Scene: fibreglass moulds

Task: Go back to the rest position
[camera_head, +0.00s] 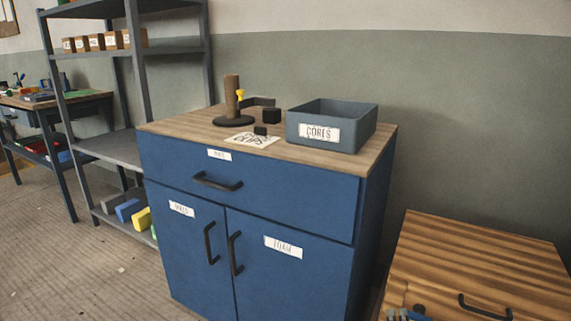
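Neither of my grippers can be made out in the head view. A blue cabinet (255,225) with a wooden top stands in the middle, its drawer and two doors shut. On its top at the right is a grey open bin (362,131) labelled "CORES"; its inside floor is hidden. A small black block (271,116) is near the bin. Another dark block (260,130) sits on a white label sheet (248,139).
A grey metal shelf (110,148) with small labelled boxes (97,42) stands at the left, a workbench (55,102) beyond it. A striped wooden surface (480,262) with a black handle (485,308) is at lower right; small items there are cut off. Floor (70,270) at lower left is mostly clear.

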